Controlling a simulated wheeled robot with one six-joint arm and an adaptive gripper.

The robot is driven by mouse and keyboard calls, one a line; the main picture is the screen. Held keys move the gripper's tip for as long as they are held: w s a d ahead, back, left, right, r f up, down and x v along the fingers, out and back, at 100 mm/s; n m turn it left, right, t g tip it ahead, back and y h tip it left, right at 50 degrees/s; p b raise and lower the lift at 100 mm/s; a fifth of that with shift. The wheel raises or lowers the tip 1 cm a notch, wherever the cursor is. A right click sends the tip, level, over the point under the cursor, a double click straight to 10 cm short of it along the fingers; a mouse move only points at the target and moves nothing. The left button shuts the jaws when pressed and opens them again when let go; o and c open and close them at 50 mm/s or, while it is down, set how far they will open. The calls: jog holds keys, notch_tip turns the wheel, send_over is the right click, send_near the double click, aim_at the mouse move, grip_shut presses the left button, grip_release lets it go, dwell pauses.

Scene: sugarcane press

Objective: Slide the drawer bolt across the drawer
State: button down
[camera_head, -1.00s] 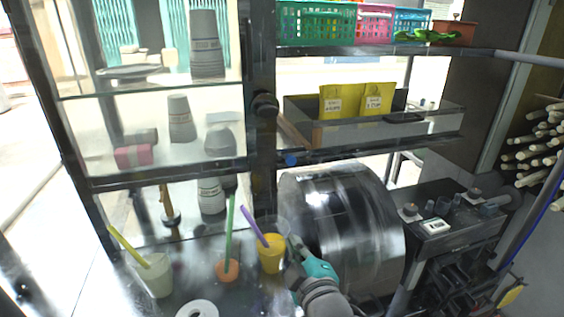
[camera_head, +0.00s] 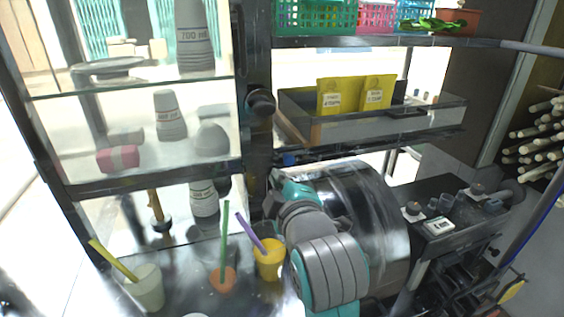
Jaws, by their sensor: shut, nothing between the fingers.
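The drawer (camera_head: 388,127) is a shallow tray with a clear front under the upper shelf, holding two yellow packets. A dark round knob (camera_head: 261,102) sits on the post at the drawer's left. A small blue piece (camera_head: 289,158) shows below the drawer's left front corner. I cannot tell for certain which of these belongs to the bolt. My gripper (camera_head: 272,206) is shut and empty, at the post left of the metal drum, below the blue piece and apart from the drawer. My own wrist partly hides it, and its fingertips are hard to make out.
The shiny metal drum (camera_head: 362,205) stands just right of my arm. A yellow cup (camera_head: 270,262), an orange cup (camera_head: 222,280) and a pale cup (camera_head: 146,288) with straws stand at the lower left. Glass shelves are at left. Colored baskets (camera_head: 315,17) line the upper shelf.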

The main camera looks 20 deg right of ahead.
jog(key=w, duration=0.6)
jog(key=w+f, duration=0.1)
jog(key=w, duration=0.3)
jog(key=shift+d+f, duration=0.1)
jog(key=shift+d, duration=0.15)
jog(key=shift+w+d+f, duration=0.1)
jog(key=shift+d+f, duration=0.2)
jog(key=shift+d, duration=0.3)
jog(key=shift+w+d+f, duration=0.1)
jog(key=shift+d+f, duration=0.2)
jog(key=shift+d, duration=0.25)
jog(key=shift+w+d+f, duration=0.1)
jog(key=shift+d+f, duration=0.2)
jog(key=shift+d, duration=0.3)
jog(key=shift+d, duration=2)
